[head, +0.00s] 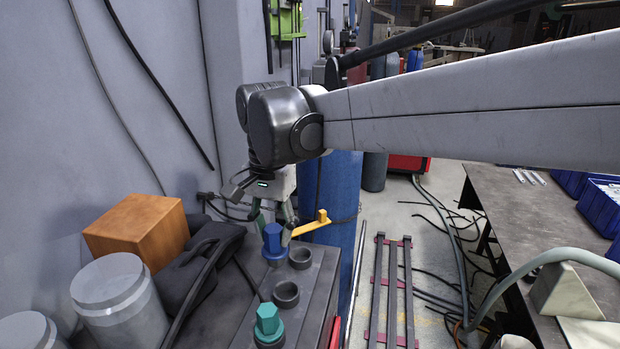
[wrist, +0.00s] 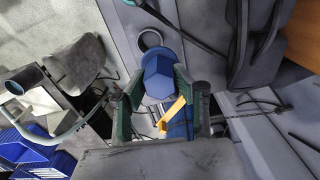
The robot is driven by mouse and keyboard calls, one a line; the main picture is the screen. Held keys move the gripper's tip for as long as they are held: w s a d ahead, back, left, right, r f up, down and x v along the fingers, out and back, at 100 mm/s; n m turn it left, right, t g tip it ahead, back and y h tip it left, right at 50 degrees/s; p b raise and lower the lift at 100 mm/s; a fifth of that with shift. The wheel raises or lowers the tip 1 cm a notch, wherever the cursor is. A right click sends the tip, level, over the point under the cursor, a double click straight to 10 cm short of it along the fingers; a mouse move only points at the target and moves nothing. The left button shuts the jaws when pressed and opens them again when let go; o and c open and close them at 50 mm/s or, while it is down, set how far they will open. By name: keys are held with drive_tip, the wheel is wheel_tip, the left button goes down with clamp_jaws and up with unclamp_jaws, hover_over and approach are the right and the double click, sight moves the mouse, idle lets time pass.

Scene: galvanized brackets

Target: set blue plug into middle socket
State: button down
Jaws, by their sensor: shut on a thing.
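The blue plug (head: 273,238) has a faceted head on a wider round base. My gripper (head: 273,218) is shut on it from above. In the wrist view the plug (wrist: 160,78) sits between the two green-edged fingers (wrist: 160,98). In the head view it is to the left of the far socket (head: 300,258); its underside is hidden, so I cannot tell whether it touches the bench. The middle socket (head: 286,294) is an empty dark ring nearer the camera. A teal plug (head: 268,322) stands at the near socket. One socket (wrist: 150,40) shows above the blue plug in the wrist view.
A yellow lever-like piece (head: 312,225) is just right of my gripper, near a blue cylinder (head: 338,195). An orange box (head: 138,232), dark cloth (head: 200,262) and grey canisters (head: 118,300) crowd the left. A dark cable runs beside the sockets.

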sight(284, 252)
drive_tip(key=shift+s+d+f+p, duration=0.15)
drive_tip(key=shift+s+d+p, duration=0.2)
drive_tip(key=shift+d+p, duration=0.35)
drive_tip(key=shift+s+d+f, duration=0.1)
drive_tip(key=shift+d+f, duration=0.15)
drive_tip(key=shift+f, duration=0.05)
drive_tip(key=shift+f+b, duration=1.2)
drive_tip(key=shift+f, duration=1)
drive_tip(key=shift+f+b, duration=0.2)
drive_tip(key=shift+b, duration=0.2)
drive_tip(key=shift+f+b, duration=1.25)
drive_tip(key=shift+f, duration=0.55)
drive_tip(key=c, duration=1.3)
unclamp_jaws()
drive_tip(key=shift+r, duration=0.1)
wheel_tip(284, 252, up, 12)
